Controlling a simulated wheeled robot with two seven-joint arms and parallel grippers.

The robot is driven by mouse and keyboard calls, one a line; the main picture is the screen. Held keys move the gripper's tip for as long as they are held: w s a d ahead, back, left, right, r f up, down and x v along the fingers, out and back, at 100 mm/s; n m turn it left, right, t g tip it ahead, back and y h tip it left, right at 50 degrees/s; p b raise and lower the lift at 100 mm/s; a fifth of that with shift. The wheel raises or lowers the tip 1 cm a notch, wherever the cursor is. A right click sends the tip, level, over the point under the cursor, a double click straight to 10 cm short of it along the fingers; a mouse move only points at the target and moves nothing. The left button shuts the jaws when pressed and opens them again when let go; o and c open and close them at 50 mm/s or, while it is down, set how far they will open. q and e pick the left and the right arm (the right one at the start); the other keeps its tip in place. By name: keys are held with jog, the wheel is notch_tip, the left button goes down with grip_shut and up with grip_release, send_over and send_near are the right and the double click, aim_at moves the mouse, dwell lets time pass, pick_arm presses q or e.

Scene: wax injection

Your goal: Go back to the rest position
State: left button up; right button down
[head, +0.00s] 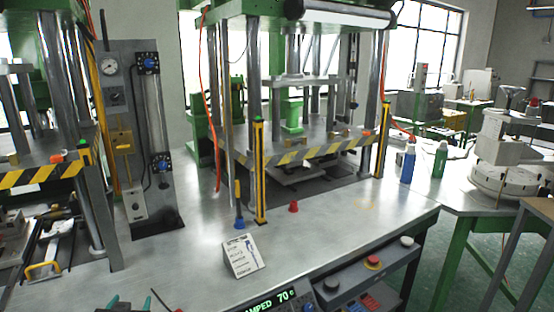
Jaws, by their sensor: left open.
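My left gripper (130,303) shows only at the bottom edge of the head view, left of the middle. Two dark fingertips with teal parts stand apart with a gap between them. It looks open, and nothing shows between the tips. The rest of it is cut off by the picture's edge. It is in front of the metal worktable (190,270). My right gripper is not in view.
A press (290,85) with striped guards stands mid-table, another (40,175) at left. A control panel (350,285) is at the front.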

pick_arm(q)
jog(key=s+d+f+m+g+h, duration=0.1)
jog(key=s+d+f+g, duration=0.3)
jog(key=s, duration=0.7)
jog(key=s+d+f+m+g+h, duration=0.1)
jog(key=s+d+f+g+h, duration=0.25)
jog(key=s, duration=0.65)
jog(key=s+d+f+m+g+y, duration=0.1)
jog(key=s+d+f+g, duration=0.4)
jog(key=s, duration=0.6)
notch_tip(320, 180, down, 24)
jog(key=s+a+f, duration=0.2)
jog(key=s+f, duration=1.5)
jog(key=shift+a+f+g, duration=0.15)
jog(key=shift+f+g, duration=0.15)
jog(key=shift+g, duration=0.05)
